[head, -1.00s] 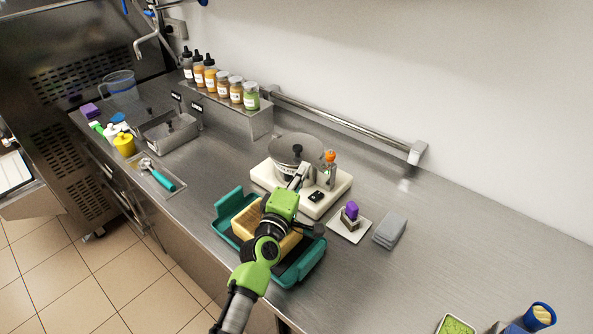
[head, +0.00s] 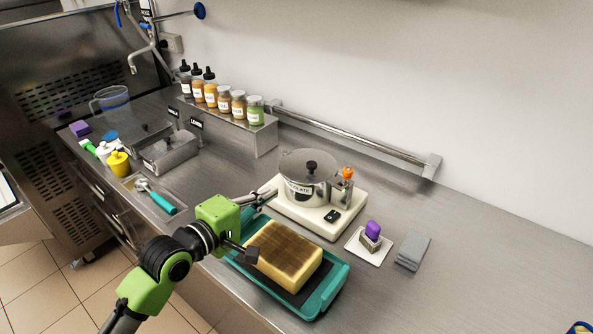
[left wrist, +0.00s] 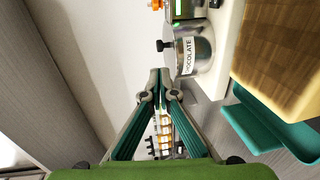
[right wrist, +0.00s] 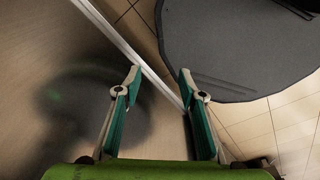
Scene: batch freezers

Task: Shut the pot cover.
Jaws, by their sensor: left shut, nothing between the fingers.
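The steel pot (head: 300,189), labelled "CHOCOLATE", stands on a white base. Its round grey cover (head: 296,163) with a black knob lies over the top; I cannot tell whether it is fully seated. In the left wrist view the pot (left wrist: 200,55) and its knob (left wrist: 165,45) show sideways, beyond the fingertips. My left gripper (head: 270,194) is shut and empty, low in front of the pot on its left side, apart from the cover. My right gripper (right wrist: 160,75) is open and empty in the right wrist view, above the floor; the head view does not show it.
An orange-topped fitting (head: 347,173) stands beside the pot on the base (head: 320,221). A yellow block (head: 285,260) in a teal tray (head: 330,295) lies in front. Bottles and jars line the shelf (head: 240,138) behind left. Counter to the right is mostly clear.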

